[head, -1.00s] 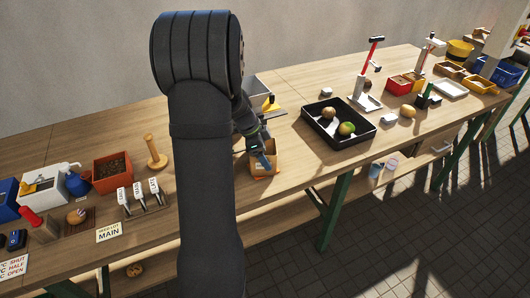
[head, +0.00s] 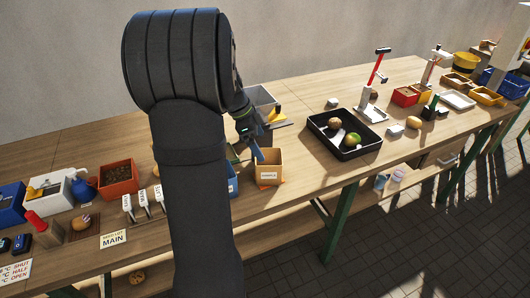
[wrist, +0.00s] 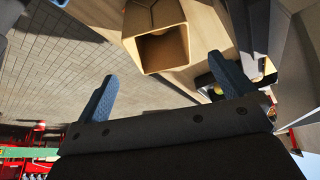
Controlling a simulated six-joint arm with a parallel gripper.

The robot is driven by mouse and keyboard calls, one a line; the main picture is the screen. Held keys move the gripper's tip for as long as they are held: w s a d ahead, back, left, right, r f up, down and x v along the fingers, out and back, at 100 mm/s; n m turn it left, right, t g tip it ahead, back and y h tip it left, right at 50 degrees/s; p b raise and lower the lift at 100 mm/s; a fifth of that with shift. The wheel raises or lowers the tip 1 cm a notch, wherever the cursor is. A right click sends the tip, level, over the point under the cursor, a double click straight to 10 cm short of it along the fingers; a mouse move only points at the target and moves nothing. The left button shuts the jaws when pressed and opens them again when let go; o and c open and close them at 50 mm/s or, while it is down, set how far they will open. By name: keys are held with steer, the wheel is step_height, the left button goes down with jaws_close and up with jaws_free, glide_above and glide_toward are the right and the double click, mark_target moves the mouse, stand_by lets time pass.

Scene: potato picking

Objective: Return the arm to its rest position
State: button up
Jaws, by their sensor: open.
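My arm (head: 190,170) stands large in the left middle of the head view, bent over at the top. My gripper (head: 256,152) is over the table, just above and left of an open cardboard box (head: 268,179) with a printed label. In the wrist view the blue fingers of my gripper (wrist: 163,88) are spread wide, with nothing between them. The cardboard box also shows in the wrist view (wrist: 155,15), beyond the fingers and apart from them. Part of the table behind my arm is hidden.
A black tray (head: 376,142) with a brown potato (head: 333,122) and a green round item (head: 352,139) lies to the right. A terracotta planter (head: 118,180) and levers (head: 143,203) are left of my arm.

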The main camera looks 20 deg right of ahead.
steer(key=shift+v, duration=1.05)
steer(key=x, duration=1.2)
steer(key=shift+f, duration=0.4)
step_height(320, 180, up, 3)
steer(key=shift+r, duration=0.8)
